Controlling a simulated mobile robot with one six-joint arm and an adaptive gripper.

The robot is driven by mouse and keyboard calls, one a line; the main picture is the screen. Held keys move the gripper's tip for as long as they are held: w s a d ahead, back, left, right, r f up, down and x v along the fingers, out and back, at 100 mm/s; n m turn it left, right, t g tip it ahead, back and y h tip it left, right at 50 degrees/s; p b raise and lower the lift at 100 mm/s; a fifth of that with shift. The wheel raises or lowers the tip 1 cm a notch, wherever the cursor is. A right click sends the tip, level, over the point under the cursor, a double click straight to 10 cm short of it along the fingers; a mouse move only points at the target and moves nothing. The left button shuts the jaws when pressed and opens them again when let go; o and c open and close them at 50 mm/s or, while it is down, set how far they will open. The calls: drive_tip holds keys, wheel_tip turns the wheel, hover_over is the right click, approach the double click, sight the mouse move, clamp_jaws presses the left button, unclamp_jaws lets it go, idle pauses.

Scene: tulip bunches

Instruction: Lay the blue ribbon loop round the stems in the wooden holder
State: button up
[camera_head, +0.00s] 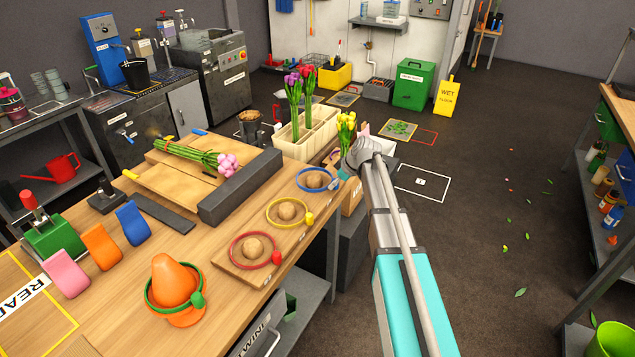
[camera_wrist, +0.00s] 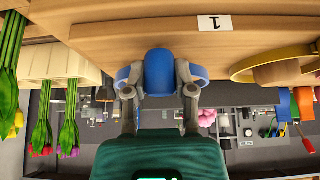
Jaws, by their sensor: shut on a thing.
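The blue ribbon loop (camera_head: 316,180) lies round a wooden knob at the far end of a wooden board; its blue tab (camera_wrist: 160,72) shows in the wrist view. My gripper (camera_wrist: 159,88) is shut on that tab, one finger on each side. In the head view my arm's end hides the fingers and tab. A bunch of pink tulips (camera_head: 228,163) lies with its green stems (camera_head: 185,151) across the wooden holder (camera_head: 165,182), farther left on the bench. My gripper is apart from it.
A yellow loop (camera_head: 285,212) and a red loop (camera_head: 254,250) lie round knobs on the same board. A dark grey bar (camera_head: 240,187) stands between holder and board. A cream box (camera_head: 305,133) with upright tulips stands behind.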

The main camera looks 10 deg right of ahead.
drive_tip(key=shift+r+p, duration=1.25)
drive_tip(key=shift+r, duration=0.25)
drive_tip(key=shift+s+f, duration=0.1)
